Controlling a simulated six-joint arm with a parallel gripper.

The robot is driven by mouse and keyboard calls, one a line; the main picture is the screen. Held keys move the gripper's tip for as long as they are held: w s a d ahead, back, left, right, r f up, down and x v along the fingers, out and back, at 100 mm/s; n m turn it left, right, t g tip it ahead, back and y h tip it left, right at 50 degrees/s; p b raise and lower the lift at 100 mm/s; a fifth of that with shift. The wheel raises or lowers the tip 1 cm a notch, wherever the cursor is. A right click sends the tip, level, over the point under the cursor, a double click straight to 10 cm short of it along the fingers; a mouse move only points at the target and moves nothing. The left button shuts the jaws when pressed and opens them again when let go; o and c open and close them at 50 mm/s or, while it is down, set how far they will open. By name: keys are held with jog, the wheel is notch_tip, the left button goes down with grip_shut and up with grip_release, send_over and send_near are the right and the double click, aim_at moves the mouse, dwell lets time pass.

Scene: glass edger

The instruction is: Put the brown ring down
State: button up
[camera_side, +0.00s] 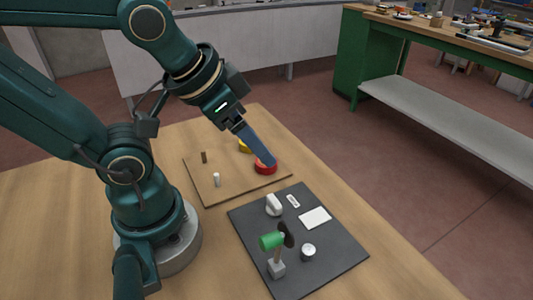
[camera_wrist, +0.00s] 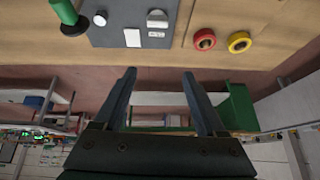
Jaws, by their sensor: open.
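No ring that is clearly brown shows in either view. A red ring (camera_side: 265,169) sits on the wooden board (camera_side: 208,196), with a yellow ring (camera_side: 243,147) behind it. The wrist view shows the red ring (camera_wrist: 204,39) and the yellow ring (camera_wrist: 239,42) side by side, each with a brown centre. My gripper (camera_side: 271,163) is tilted down, and its fingers overlap the red ring in the side view. In the wrist view my gripper (camera_wrist: 159,73) has its two fingers wide apart with nothing between them.
A dark mat (camera_side: 324,266) beside the board holds a green-topped tool (camera_side: 272,241) with a dark disc (camera_side: 286,234), a white card (camera_side: 314,217) and small white parts. A brown peg (camera_side: 204,157) and white peg (camera_side: 216,180) stand on the board.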

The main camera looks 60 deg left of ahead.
jog(key=shift+o, duration=0.4)
jog(key=shift+s+d+f+g, duration=0.15)
jog(key=shift+s+d, duration=0.05)
jog(key=shift+s, duration=0.25)
jog(key=shift+s+d+f+g, duration=0.1)
jog(key=shift+s+d+g, duration=0.05)
jog(key=shift+s, duration=0.3)
jog(key=shift+n, duration=0.3)
